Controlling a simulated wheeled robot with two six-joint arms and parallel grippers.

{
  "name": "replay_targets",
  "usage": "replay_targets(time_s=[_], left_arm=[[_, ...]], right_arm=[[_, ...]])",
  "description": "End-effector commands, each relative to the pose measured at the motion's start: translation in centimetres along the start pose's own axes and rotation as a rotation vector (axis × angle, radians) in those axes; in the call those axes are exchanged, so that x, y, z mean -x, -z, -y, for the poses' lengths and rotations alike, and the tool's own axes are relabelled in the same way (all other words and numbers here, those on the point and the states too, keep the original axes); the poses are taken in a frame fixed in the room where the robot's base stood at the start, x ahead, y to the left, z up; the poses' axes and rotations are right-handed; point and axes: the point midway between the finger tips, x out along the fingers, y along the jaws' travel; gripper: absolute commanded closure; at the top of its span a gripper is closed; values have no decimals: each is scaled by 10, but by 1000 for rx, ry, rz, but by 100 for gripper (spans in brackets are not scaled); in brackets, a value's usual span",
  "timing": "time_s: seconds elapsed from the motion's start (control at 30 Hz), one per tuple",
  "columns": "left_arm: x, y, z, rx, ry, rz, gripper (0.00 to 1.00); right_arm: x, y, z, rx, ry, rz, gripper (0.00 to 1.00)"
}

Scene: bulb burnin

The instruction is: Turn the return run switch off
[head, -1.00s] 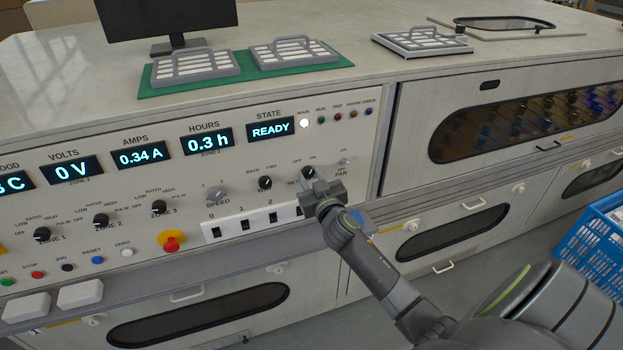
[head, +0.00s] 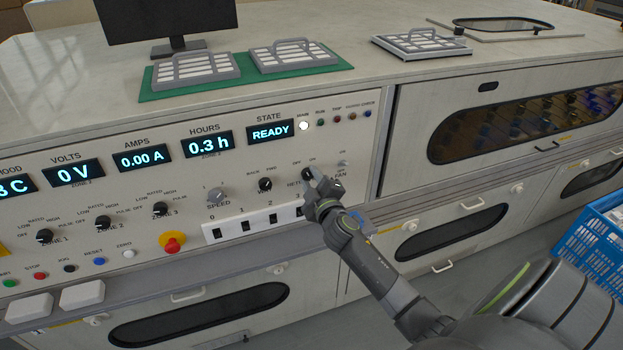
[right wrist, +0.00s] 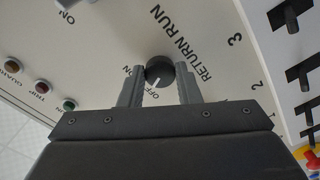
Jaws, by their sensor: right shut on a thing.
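The return run switch is a round black knob (head: 307,174) on the control panel, below the state display. In the right wrist view the knob (right wrist: 160,68) sits between the two fingertips, and its white mark points at the word OFF. My right gripper (head: 315,185) is shut on the knob, with a finger on each side. The gripper covers part of the RETURN RUN label in the head view; the label reads clearly in the right wrist view. My left gripper is not in view.
The state display (head: 270,132) reads READY, and the amps display (head: 142,158) reads 0.00 A. A fan switch (head: 340,170) is close on the right. Rocker switches (head: 245,225) lie below left. A red stop button (head: 172,241) is farther left. A blue crate (head: 590,245) stands at the right.

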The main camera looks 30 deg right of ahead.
Motion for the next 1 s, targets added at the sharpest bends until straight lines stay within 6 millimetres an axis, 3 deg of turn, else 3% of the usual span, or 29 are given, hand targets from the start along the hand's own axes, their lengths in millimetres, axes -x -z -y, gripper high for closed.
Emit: replay_targets(time_s=[0.4,0.87,0.9,1.0], left_arm=[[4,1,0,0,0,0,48],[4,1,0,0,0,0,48],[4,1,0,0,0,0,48],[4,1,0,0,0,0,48]], right_arm=[[0,0,0,155,1,1,93],[0,-1,1,169,2,1,93],[0,-1,1,169,2,1,69],[0,-1,1,169,2,1,56]])
